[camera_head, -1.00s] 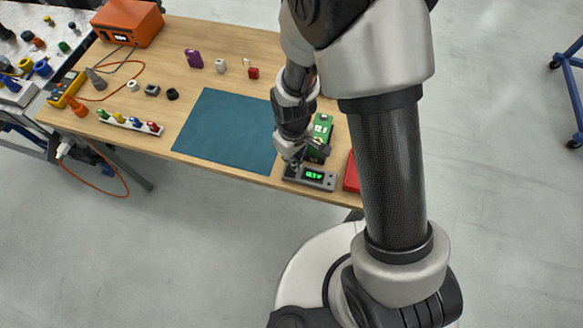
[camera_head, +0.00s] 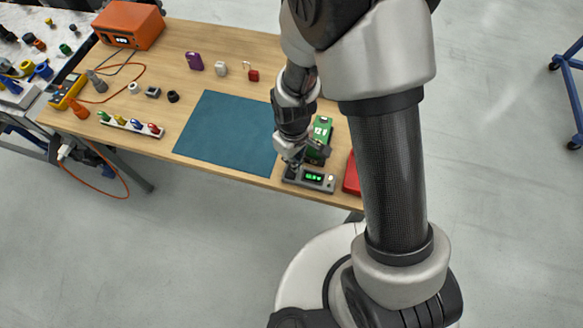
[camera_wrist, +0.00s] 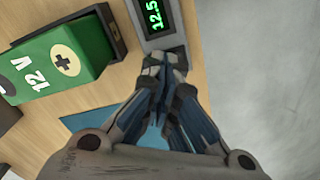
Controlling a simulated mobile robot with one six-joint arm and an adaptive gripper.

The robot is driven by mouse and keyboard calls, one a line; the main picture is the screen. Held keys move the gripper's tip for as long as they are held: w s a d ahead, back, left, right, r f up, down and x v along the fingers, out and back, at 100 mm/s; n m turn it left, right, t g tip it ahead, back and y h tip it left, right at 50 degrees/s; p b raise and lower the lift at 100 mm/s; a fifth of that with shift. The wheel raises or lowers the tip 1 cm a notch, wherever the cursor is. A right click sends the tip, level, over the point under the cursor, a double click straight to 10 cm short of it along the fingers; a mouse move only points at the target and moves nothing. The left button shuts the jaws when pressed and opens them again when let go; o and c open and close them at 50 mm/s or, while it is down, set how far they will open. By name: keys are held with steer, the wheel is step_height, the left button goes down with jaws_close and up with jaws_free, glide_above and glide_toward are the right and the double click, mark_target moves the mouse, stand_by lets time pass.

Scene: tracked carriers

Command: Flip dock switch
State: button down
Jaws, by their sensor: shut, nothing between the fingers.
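The dock is a grey box with a green lit display (camera_head: 314,177) at the front edge of the wooden table. In the wrist view its display (camera_wrist: 155,15) reads about 12.5. A green battery block marked 12 V (camera_wrist: 62,63) stands next to the dock; it also shows in the head view (camera_head: 321,128). My gripper (camera_wrist: 165,62) is shut and empty. Its fingertips are over the dock's end below the display, touching it or very close. The switch itself is hidden by the fingertips.
A teal mat (camera_head: 225,132) lies left of my gripper. A red case (camera_head: 351,176) is right of the dock. A power strip (camera_head: 130,125), an orange unit (camera_head: 128,24) and several small parts are farther left. The floor in front is clear.

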steer(key=shift+r+p, duration=1.85)
steer(key=shift+r, duration=0.85)
